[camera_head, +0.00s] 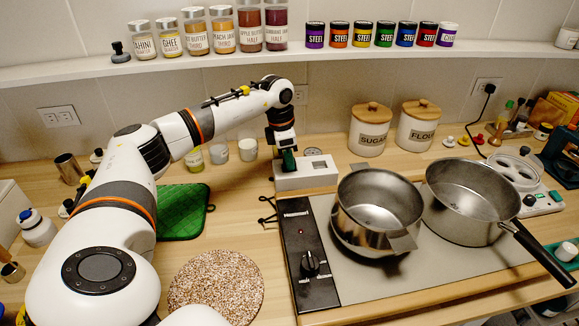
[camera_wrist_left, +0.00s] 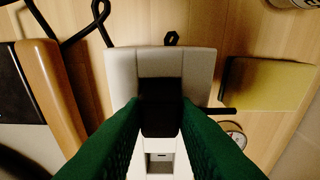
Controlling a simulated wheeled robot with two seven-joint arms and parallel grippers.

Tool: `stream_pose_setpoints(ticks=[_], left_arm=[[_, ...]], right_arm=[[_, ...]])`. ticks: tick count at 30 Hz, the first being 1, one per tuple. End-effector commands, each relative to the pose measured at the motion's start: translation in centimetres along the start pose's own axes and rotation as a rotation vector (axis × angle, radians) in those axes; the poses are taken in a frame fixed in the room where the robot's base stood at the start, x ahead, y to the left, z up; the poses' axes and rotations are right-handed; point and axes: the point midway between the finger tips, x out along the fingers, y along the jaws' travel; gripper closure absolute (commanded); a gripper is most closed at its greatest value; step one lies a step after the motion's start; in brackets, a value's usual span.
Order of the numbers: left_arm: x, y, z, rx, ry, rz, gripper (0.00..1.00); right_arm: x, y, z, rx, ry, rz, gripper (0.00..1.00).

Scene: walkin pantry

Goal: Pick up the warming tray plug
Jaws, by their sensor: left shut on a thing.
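The plug, a black block (camera_wrist_left: 160,92), sits at the opening of a white socket box (camera_head: 308,174) that stands on the counter. My left gripper (camera_head: 288,160) reaches down to the left end of the box. In the left wrist view my green-padded fingers (camera_wrist_left: 160,118) close on both sides of the black plug. How deep the plug sits in the box is hidden by the fingers. The warming tray's black control panel (camera_head: 308,262) with a knob lies in front of the box. A looped black cord (camera_head: 268,208) lies beside it. My right gripper is out of view.
Two steel pots (camera_head: 376,212) (camera_head: 468,202) stand on the tray, right of the box. Sugar (camera_head: 370,132) and flour (camera_head: 416,128) canisters stand behind. A green mat (camera_head: 183,212) and a speckled round mat (camera_head: 215,286) lie left. A shelf of jars (camera_head: 222,32) hangs above.

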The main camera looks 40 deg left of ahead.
Motion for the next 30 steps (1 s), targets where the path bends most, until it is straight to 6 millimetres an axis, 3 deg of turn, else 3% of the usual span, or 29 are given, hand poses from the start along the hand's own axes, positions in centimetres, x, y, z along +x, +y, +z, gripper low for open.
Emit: stream_pose_setpoints(ticks=[10,21,30], left_arm=[[-1.0,-0.1,-0.2,0.0,0.004,-0.003,0.98],[-7.8,0.0,-1.3,0.0,0.004,-0.002,0.98],[-10.7,0.0,-1.6,-0.001,0.001,0.0,0.98]], right_arm=[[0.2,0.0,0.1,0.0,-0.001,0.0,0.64],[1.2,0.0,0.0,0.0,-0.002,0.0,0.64],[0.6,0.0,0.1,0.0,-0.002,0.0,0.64]])
